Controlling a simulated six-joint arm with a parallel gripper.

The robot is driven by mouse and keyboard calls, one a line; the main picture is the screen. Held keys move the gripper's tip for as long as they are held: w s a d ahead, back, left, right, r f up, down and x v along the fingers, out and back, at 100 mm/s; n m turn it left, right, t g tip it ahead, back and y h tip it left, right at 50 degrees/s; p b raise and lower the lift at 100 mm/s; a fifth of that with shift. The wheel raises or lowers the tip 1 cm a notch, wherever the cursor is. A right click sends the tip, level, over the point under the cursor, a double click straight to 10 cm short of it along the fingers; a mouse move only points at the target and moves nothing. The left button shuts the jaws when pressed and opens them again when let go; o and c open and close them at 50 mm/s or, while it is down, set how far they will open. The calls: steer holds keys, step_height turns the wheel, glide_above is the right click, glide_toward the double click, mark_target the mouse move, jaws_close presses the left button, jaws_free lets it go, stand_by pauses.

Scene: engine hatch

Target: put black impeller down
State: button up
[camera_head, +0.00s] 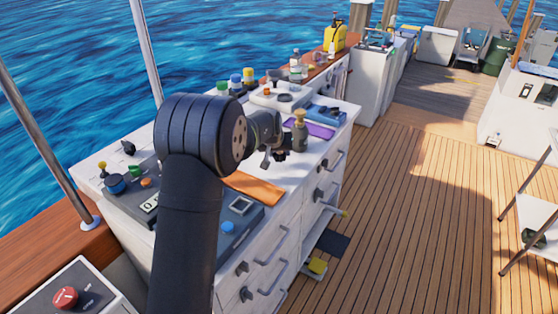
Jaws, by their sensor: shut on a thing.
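My gripper (272,156) is over the white counter top, near its middle, pointing down. It is shut on a small dark thing that looks like the black impeller (281,155). The jaws and my arm hide much of it, and I cannot tell whether it touches the counter. Another small black thing (128,148) lies at the counter's left end.
An orange cloth (252,188) lies in front. Several bottles stand behind. A blue tray (328,114) is at the back right. My arm hides the middle left.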

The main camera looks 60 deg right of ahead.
mark_target(278, 157)
steer(key=shift+f, duration=1.75)
steer(key=shift+f, duration=0.15)
steer(key=o, duration=1)
steer(key=shift+r, duration=0.25)
steer(key=v, duration=1.2)
steer(key=shift+f, duration=0.2)
